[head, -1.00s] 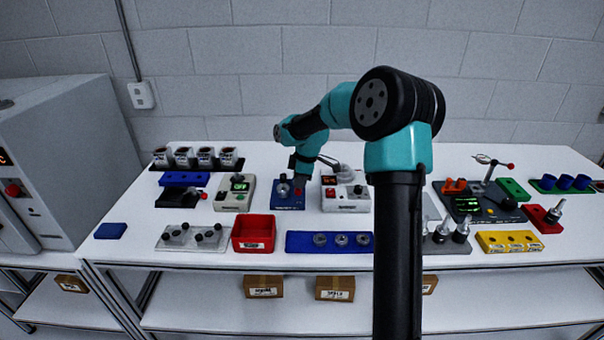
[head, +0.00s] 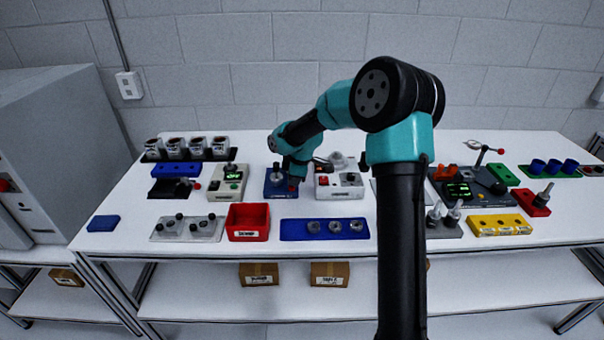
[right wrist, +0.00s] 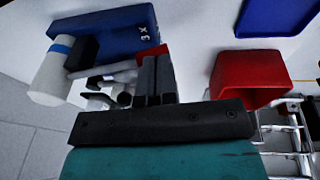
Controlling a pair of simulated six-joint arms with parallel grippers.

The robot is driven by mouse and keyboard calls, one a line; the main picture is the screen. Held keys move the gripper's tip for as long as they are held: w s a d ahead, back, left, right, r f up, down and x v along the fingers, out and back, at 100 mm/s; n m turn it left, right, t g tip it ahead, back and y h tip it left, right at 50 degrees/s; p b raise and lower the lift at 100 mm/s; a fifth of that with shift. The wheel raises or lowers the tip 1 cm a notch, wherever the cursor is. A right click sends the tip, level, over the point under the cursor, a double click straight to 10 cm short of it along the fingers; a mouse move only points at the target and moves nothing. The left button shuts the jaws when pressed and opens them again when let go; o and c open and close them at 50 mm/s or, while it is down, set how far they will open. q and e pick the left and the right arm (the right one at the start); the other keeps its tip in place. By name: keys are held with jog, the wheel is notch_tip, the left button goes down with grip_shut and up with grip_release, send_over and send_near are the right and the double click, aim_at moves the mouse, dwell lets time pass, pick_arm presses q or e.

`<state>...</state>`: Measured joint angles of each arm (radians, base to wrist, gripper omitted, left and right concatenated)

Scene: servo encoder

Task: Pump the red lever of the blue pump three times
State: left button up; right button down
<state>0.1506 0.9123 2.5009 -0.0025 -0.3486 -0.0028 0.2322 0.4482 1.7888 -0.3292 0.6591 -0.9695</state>
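The blue pump (head: 275,189) stands on the table left of centre in the head view, with a dark knob-like part on top. Its red lever end (head: 293,187) shows at its right side, partly hidden by my right gripper (head: 294,178). In the right wrist view the pump's blue base (right wrist: 115,32) carries a "3 X" mark, and the red lever end (right wrist: 152,51) lies just beyond my right gripper's fingertips (right wrist: 158,62). The fingers are together, at or very near the red part; I cannot tell whether they touch it. My left gripper is out of view.
A red bin (head: 248,222) and a blue tray with round parts (head: 292,230) lie in front.

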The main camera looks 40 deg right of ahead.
jog(key=shift+a+f, duration=0.2)
jog(key=shift+f, duration=0.1)
jog(key=shift+s+r, duration=0.2)
jog(key=shift+r, duration=0.4)
jog(key=s+a+v, duration=0.1)
jog(key=s+v, duration=0.1)
jog(key=v, duration=1.1)
jog(key=shift+f, duration=0.15)
jog(key=w+d+r+g, duration=0.1)
jog(key=w+d+r, duration=0.1)
jog(key=w+r, duration=0.2)
jog(key=shift+d+y, duration=0.35)
jog(key=shift+y, duration=0.05)
